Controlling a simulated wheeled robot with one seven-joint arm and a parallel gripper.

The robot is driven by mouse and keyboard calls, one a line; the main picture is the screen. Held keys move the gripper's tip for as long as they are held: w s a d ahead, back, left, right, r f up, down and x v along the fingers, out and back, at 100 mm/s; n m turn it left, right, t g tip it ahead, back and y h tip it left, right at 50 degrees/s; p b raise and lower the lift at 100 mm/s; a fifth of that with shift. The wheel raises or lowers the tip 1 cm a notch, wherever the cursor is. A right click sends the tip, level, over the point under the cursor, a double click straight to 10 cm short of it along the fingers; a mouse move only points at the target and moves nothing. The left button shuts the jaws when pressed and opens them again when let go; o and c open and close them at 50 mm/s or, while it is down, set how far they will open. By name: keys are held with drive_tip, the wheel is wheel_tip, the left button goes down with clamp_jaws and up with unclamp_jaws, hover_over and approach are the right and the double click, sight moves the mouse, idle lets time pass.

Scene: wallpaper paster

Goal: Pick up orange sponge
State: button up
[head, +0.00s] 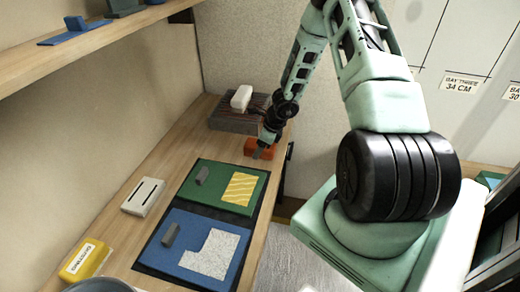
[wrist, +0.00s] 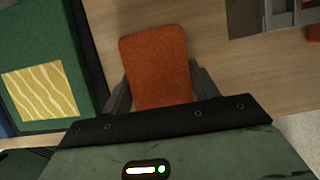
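The orange sponge (head: 250,146) is on the wooden counter near its far end, partly hidden behind my gripper (head: 264,152) in the head view. In the wrist view the sponge (wrist: 158,62) fills the space between the two fingers of my gripper (wrist: 160,75), one finger along each side. Its near end is hidden by the gripper body, and its far end sticks out past the fingertips. The fingers are apart and very close to its sides. I cannot tell whether they press on it.
A dark ridged block with a white piece on top (head: 241,98) stands just behind the sponge. A green board (head: 215,205) and a blue board (head: 185,265) lie nearer. A white slotted block (head: 143,195) and a yellow box (head: 85,260) are at left. A shelf (head: 90,45) overhangs the upper left.

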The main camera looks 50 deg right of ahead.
wheel_tip(320, 180, up, 11)
drive_tip(key=p, duration=0.4)
drive_tip(key=shift+f, duration=0.2)
drive_tip(key=shift+o, duration=0.9)
drive_tip(key=shift+c, duration=1)
